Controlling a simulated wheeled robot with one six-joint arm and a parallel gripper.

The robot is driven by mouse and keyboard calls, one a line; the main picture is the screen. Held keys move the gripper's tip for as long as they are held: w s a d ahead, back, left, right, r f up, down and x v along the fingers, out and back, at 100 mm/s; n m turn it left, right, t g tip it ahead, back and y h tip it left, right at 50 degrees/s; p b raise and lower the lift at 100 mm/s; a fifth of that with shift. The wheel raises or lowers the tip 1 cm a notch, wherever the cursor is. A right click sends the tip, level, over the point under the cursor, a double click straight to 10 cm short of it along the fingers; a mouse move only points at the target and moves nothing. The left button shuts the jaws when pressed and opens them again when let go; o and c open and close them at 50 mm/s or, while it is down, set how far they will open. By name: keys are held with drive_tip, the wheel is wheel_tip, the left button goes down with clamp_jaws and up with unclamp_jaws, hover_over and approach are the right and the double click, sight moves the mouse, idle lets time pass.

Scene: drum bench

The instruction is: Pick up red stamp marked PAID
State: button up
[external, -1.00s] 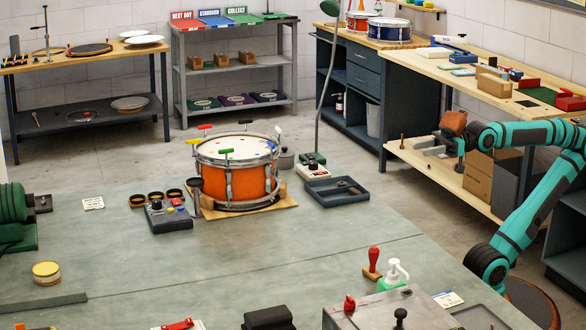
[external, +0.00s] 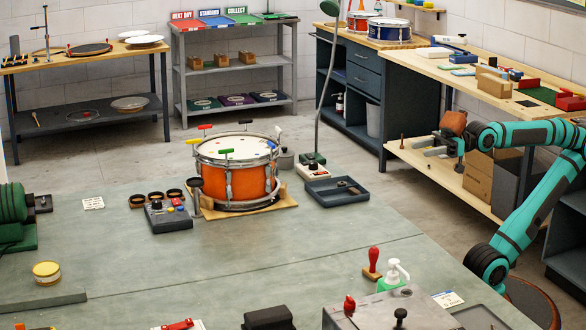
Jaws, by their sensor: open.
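A stamp with a red upright handle (external: 373,262) stands on the right part of the large grey-green bench, just left of a white pump bottle. Its base looks reddish brown; no PAID marking is readable at this size. My gripper (external: 426,147) is open, raised over the aisle in front of the right-hand wooden bench. It is well above and beyond the stamp, far from touching it. A brown-orange block-like piece (external: 454,122) shows at the gripper's wrist; I cannot tell what it is.
The pump bottle (external: 395,274) stands close beside the stamp. A grey box (external: 375,312) with a red knob (external: 349,305) and black knob is in front. An orange drum (external: 237,172) and a dark tray (external: 337,191) lie farther back. The bench's middle is clear.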

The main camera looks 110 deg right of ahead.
drive_tip(key=w+a+f+n+g+y, duration=0.1)
drive_tip(key=w+a+n+g, duration=0.15)
drive_tip(key=w, duration=0.25)
drive_tip(key=w+a+f+n+g+y, duration=0.1)
drive_tip(key=w+f+g, duration=0.1)
drive_tip(key=w+g, duration=0.25)
drive_tip(key=n+g+y, duration=0.1)
drive_tip(key=n+g, duration=0.2)
drive_tip(key=g, duration=0.2)
approach(373, 264)
drive_tip(key=shift+w+x, duration=0.2)
drive_tip(key=shift+x, duration=1.7)
drive_tip(key=shift+w+x, duration=0.15)
drive_tip(key=shift+x, duration=1.8)
drive_tip(key=shift+d+r, duration=0.1)
drive_tip(key=shift+r, duration=0.1)
drive_tip(key=c, duration=1)
